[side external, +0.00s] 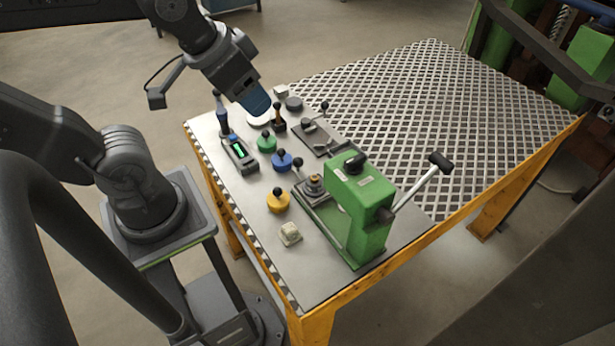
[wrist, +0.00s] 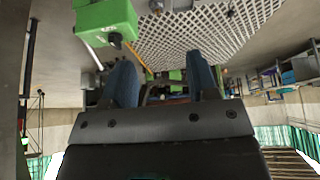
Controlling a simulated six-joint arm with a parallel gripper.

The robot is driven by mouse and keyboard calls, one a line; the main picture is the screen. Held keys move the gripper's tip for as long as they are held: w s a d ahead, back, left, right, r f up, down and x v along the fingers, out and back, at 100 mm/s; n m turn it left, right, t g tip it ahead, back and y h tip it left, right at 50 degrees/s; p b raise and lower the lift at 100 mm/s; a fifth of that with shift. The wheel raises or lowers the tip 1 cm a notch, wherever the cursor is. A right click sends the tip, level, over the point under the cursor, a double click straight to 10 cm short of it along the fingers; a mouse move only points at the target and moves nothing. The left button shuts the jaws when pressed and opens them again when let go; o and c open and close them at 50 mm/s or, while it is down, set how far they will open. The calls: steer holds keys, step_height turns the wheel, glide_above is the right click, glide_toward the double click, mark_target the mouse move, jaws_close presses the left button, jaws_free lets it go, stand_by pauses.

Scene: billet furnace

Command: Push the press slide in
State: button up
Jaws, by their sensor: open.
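The green press (side external: 362,205) stands at the right front of the steel plate, with its lever (side external: 422,182) sticking out to the upper right. The press slide (side external: 313,187) shows on the press's left side, carrying a round brass-coloured piece, with a black-knobbed handle beside it. How far the slide sits out is hard to tell. My gripper (side external: 258,103) hangs above the plate's far left part, away from the press, tilted downward. In the wrist view its two blue fingers (wrist: 162,78) are apart with nothing between them; part of the green press (wrist: 105,22) shows at upper left.
Green (side external: 266,143), blue (side external: 282,161) and yellow (side external: 278,201) knobbed pieces stand left of the press. A meter with a green display (side external: 239,151), a dark tray with a lever (side external: 318,140) and a pale block (side external: 290,234) are nearby. The patterned table area (side external: 430,110) is clear.

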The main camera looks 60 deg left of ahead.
steer(key=w+a+f+n+g+y, duration=0.1)
steer(key=w+a+f+g, duration=0.2)
steer(key=w+f, duration=0.4)
steer(key=n+g+y, duration=0.1)
steer(key=g, duration=0.2)
glide_toward(299, 159)
steer(key=f, duration=0.3)
steer(key=a+f, duration=0.1)
steer(key=f, duration=0.2)
steer(key=a+f, duration=0.1)
steer(key=f, duration=0.3)
steer(key=shift+s, duration=0.15)
steer(key=shift+d, duration=0.1)
steer(key=shift+r, duration=0.1)
jaws_close()
